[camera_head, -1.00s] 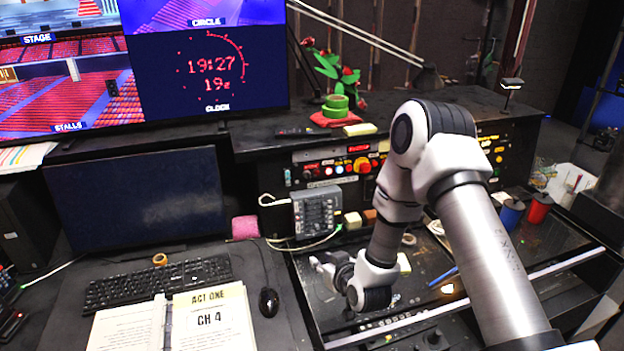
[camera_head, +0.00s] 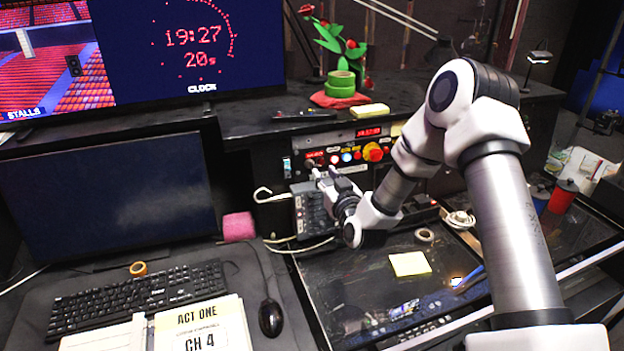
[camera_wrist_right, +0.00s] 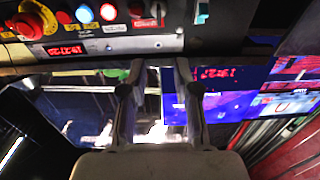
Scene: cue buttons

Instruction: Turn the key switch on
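The control panel (camera_head: 340,154) stands at the back of the desk with a row of round buttons. A small silver fitting (camera_wrist_right: 157,10) at the top of the right wrist view may be the key switch; its key and position cannot be made out. In the head view my gripper covers that part of the panel. My right gripper (camera_head: 326,174) is in front of the panel's lower left. In the right wrist view the right gripper (camera_wrist_right: 161,66) is open, its two fingers apart with nothing between them, below the panel edge in the picture. My left gripper is out of view.
A red emergency stop (camera_head: 374,152) and a teal rocker (camera_head: 287,167) flank the buttons. A grey keypad box (camera_head: 306,212) with cables sits close under my gripper. Green tape rolls (camera_head: 341,83) stand above.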

